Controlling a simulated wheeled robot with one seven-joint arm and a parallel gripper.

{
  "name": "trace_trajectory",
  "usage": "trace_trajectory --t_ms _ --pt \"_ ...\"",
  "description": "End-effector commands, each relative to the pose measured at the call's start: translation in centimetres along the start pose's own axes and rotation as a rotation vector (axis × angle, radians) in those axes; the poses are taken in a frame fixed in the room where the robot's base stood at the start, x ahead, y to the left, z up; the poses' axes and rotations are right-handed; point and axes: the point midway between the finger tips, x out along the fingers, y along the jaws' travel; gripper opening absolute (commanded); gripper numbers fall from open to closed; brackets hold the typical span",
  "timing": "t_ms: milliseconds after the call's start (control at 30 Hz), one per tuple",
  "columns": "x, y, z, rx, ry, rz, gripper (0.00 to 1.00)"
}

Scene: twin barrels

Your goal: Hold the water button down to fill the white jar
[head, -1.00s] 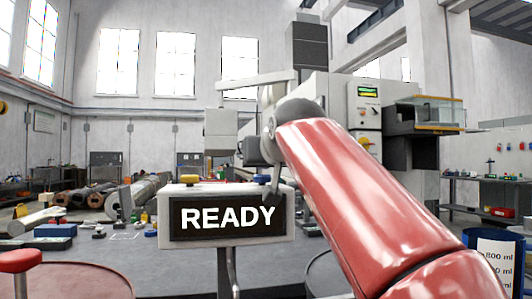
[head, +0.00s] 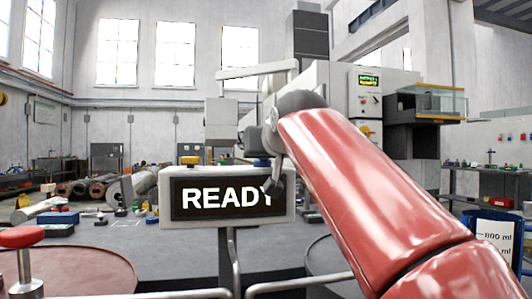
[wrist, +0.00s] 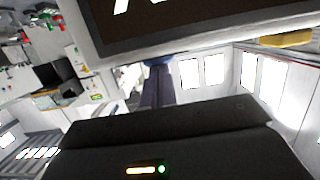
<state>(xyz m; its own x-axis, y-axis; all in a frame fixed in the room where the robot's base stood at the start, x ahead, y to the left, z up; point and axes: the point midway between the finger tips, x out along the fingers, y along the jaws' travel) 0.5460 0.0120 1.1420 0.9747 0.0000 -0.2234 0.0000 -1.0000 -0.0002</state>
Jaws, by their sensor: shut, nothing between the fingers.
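A white box with a black READY display (head: 220,198) stands on a post in the middle of the head view. A yellow button (head: 190,160) sits on its top left and a blue button (head: 262,162) on its top right. My gripper (head: 272,187) is shut and empty, its tip in front of the box's upper right, covering part of the letter Y. In the wrist view the fingers (wrist: 158,84) point towards the blue button, partly visible behind them; I cannot tell whether they touch. The white jar cannot be made out clearly.
A red-topped barrel (head: 75,272) and a red knob (head: 22,237) are at the lower left. My red arm hides much of the right side.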

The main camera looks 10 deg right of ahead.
Motion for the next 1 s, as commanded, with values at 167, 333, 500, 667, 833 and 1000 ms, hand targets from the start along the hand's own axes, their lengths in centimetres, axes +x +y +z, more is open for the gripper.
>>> trace_trajectory --t_ms 167,333,500,667,833,1000 --pt "-0.5 0.0 1.1 0.000 -0.029 0.000 0.00" --pt "-3.6 0.0 0.7 0.000 -0.016 -0.001 0.00" --pt "-6.4 0.0 0.3 0.000 -0.005 0.000 0.00" --pt "-7.7 0.0 0.1 0.000 -0.001 0.000 0.00" --pt "-7.9 0.0 0.0 0.000 0.000 0.000 0.00" --pt "-8.0 0.0 0.0 0.000 0.002 0.000 0.00"
